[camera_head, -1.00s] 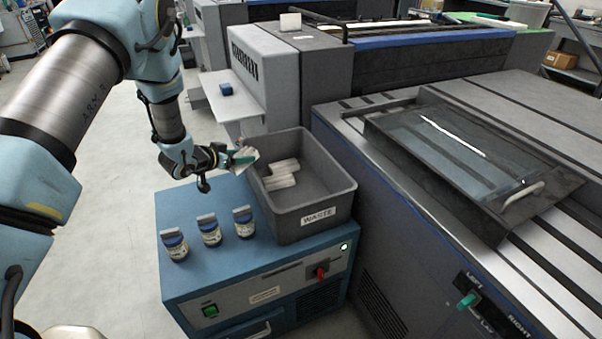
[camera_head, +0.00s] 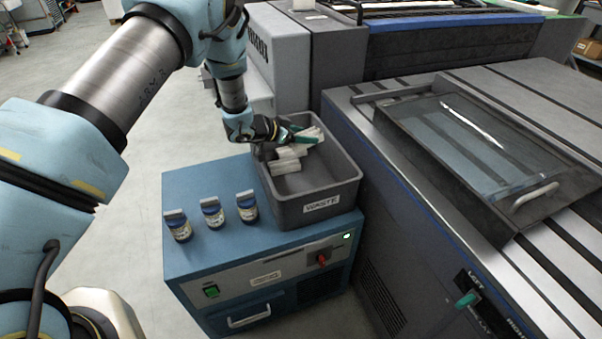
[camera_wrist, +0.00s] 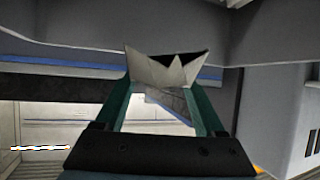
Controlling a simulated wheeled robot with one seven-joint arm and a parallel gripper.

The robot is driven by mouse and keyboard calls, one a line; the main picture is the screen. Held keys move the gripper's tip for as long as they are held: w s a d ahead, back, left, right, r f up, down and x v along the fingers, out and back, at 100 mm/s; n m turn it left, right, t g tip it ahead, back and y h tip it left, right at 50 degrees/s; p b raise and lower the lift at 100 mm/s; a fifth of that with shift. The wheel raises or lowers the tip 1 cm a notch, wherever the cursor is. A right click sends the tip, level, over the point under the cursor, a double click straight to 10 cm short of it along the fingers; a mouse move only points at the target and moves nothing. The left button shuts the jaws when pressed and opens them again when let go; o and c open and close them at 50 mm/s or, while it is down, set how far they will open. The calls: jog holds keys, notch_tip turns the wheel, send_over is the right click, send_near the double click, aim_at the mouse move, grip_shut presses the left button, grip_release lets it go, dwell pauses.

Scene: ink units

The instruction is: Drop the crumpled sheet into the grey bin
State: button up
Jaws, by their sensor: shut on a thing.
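The grey bin (camera_head: 345,205), labelled WASTE, stands on the blue cabinet. Pale paper pieces (camera_head: 287,163) lie inside it. My gripper (camera_head: 304,137) is over the back part of the bin. In the wrist view its green fingers (camera_wrist: 167,100) are shut on the crumpled sheet (camera_wrist: 168,70), a pale piece with jagged folds. The sheet also shows at the fingertips in the head view (camera_head: 314,133). I cannot tell its exact height above the bin floor.
Several small jars with blue labels, such as this one (camera_head: 212,213), stand left of the bin on the blue cabinet (camera_head: 225,255). A large grey machine with a glass-topped tray (camera_head: 450,140) stands close on the right. The grey machine housing (camera_head: 275,55) rises behind the bin.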

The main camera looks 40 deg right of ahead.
jog(key=shift+f+b, duration=0.55)
jog(key=shift+f, duration=0.75)
jog(key=o, duration=1.3)
jog(key=b+v, duration=0.2)
jog(key=v, duration=0.9)
jog(key=shift+w, duration=0.2)
